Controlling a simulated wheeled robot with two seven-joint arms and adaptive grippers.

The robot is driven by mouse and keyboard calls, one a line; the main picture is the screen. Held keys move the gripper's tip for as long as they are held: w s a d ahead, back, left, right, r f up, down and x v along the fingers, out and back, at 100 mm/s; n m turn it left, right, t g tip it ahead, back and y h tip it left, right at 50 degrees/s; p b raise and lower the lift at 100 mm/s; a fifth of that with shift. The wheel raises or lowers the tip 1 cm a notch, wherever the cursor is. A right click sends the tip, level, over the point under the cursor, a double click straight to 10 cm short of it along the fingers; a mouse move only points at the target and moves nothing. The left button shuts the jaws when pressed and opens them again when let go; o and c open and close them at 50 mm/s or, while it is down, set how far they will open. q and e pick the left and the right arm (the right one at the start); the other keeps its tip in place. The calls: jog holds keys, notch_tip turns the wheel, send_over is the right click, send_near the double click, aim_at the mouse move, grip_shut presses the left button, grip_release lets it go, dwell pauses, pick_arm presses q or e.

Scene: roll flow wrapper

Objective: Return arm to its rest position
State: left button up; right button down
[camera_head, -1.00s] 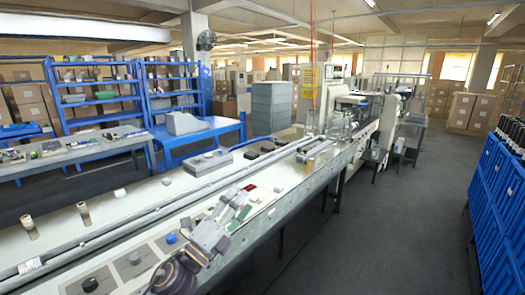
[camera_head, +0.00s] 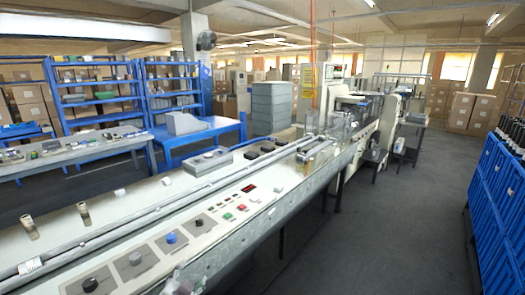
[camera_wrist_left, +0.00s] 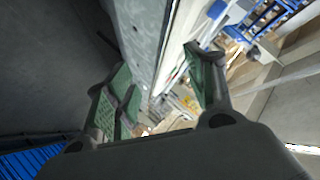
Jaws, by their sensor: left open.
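My left gripper (camera_wrist_left: 158,88) is open and empty in the left wrist view, with its two green-padded fingers spread apart. In the head view only a small part of my left arm or gripper (camera_head: 178,287) shows at the bottom edge, low in front of the machine. The wrapper machine's control panel (camera_head: 205,232) lies uncovered in the head view, with a row of dark, grey and blue knobs (camera_head: 171,238), several buttons and a red display (camera_head: 249,188). My right gripper is not in view.
The long machine bed (camera_head: 120,212) runs from lower left to the wrapper unit (camera_head: 385,105). Blue crates (camera_head: 497,190) stand along the right edge. The grey floor (camera_head: 400,220) between them is clear. Blue shelves (camera_head: 100,95) and a blue table (camera_head: 200,133) stand behind.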

pick_arm(q)
jog(key=s+a+f+n+g, duration=0.1)
jog(key=s+f+n+g, duration=0.2)
jog(key=s+f+g, duration=0.5)
jog(key=s+f+n+g, duration=0.15)
jog(key=s+f, duration=0.35)
jog(key=s, duration=0.6)
jog(key=s+f+g+p, duration=0.15)
jog(key=f+p, duration=0.45)
jog(key=f, duration=0.6)
jog(key=s+f+p, duration=0.3)
jog(key=f+p, duration=0.3)
jog(key=f, duration=0.5)
jog(key=s+a+f+p, duration=0.2)
jog(key=s+f+p, duration=0.2)
jog(key=s, duration=0.6)
jog(key=s+a+f+p, duration=0.2)
jog(key=s+f+p, duration=0.2)
jog(key=s, duration=0.6)
jog(key=shift+s+g+h+p, duration=0.3)
jog(key=shift+s+g+p, duration=0.1)
jog(key=shift+p, duration=0.45)
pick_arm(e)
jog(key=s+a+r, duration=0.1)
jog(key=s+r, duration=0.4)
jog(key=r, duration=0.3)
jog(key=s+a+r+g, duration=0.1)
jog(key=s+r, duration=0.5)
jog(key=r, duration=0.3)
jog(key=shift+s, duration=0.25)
